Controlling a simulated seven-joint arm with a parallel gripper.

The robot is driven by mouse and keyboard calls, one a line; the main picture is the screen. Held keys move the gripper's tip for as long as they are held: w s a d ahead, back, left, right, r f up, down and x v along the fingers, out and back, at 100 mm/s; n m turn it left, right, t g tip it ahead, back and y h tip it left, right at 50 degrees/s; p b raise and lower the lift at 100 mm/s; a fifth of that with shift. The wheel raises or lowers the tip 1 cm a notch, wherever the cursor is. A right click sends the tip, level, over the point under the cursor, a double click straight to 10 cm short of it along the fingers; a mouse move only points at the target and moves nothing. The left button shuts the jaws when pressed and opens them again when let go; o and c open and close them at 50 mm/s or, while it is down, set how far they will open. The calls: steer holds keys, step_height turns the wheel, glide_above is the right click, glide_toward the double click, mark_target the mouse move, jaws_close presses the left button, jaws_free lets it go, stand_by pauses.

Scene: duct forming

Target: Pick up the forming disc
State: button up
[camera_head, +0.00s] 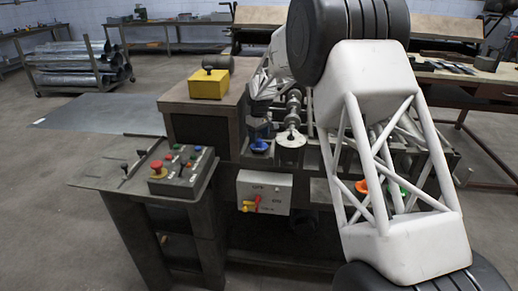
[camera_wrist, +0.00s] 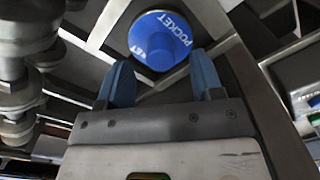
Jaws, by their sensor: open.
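A round blue disc (camera_wrist: 163,38) lettered "POCKET" is in the wrist view, just beyond my fingertips. A bright blue round piece, likely the same disc (camera_head: 260,146), shows in the head view at the front of the machine. My gripper (camera_wrist: 160,62) is open with its two blue fingers apart and nothing held between them. The disc lies ahead of the gap; I cannot tell how far below the tips. Beside it in the head view is a round steel plate (camera_head: 290,139). Which piece is the forming disc is not labelled.
Steel rollers (camera_wrist: 20,80) stand close on the left of the wrist view. A yellow box (camera_head: 209,84) and a control panel (camera_head: 182,171) are left of the machine. Orange (camera_head: 362,187) and green pieces show behind my arm. A sheet-metal table (camera_head: 100,113) extends left.

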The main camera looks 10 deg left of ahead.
steer(key=shift+f, duration=1)
steer(key=shift+c, duration=0.3)
jaws_close()
